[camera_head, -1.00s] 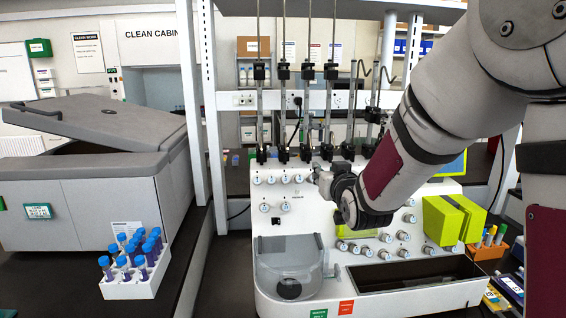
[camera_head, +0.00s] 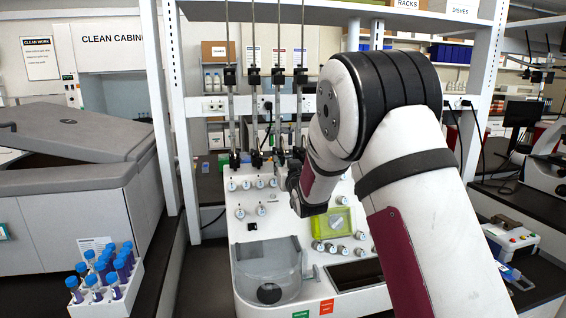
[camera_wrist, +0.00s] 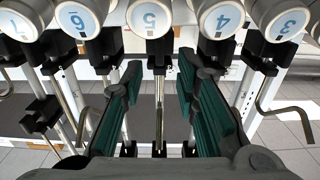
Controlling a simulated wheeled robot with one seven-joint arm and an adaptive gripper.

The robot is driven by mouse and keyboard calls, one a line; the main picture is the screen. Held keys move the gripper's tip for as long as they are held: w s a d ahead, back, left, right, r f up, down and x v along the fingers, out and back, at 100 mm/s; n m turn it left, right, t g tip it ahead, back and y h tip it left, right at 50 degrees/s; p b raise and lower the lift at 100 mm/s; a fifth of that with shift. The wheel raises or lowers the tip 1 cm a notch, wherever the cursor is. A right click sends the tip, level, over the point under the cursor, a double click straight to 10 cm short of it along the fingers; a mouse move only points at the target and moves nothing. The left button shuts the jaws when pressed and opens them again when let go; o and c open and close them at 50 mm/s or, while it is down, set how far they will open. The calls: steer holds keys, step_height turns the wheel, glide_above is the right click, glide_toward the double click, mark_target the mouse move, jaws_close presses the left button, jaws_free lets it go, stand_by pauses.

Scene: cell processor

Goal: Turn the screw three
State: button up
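White round screws with blue numbers run along the top of the wrist view. The screw marked 3 (camera_wrist: 282,20) is at the far right, partly cut off by the top edge. Screw 4 (camera_wrist: 221,17), screw 5 (camera_wrist: 149,15) and screw 6 (camera_wrist: 78,17) lie left of it. My gripper (camera_wrist: 158,78) is open and empty, with green-padded fingers apart below screw 5, left of screw 3. In the head view my gripper (camera_head: 295,180) is close to the machine's front panel (camera_head: 250,222), its fingers mostly hidden by my wrist.
Vertical rods with black clamps (camera_head: 254,76) rise behind the screws. A clear bowl (camera_head: 268,262) sits low on the machine. A rack of blue-capped tubes (camera_head: 107,295) stands at left, by a grey lidded device (camera_head: 75,200). A white shelf post (camera_head: 487,75) stands at right.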

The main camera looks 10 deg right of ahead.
steer(key=shift+w, duration=1.4)
jaws_close()
steer(key=n, duration=0.2)
steer(key=n+b, duration=0.1)
steer(key=n, duration=0.1)
steer(key=n+b, duration=0.1)
steer(key=n, duration=0.1)
steer(key=shift+a+f+n, duration=0.1)
steer(key=shift+a+n, duration=0.2)
steer(key=shift+a, duration=0.05)
steer(key=n, duration=0.2)
steer(key=n+b, duration=0.1)
steer(key=n, duration=0.2)
steer(key=shift+a+f, duration=0.1)
steer(key=shift+f, duration=0.1)
steer(key=shift+n+b, duration=0.3)
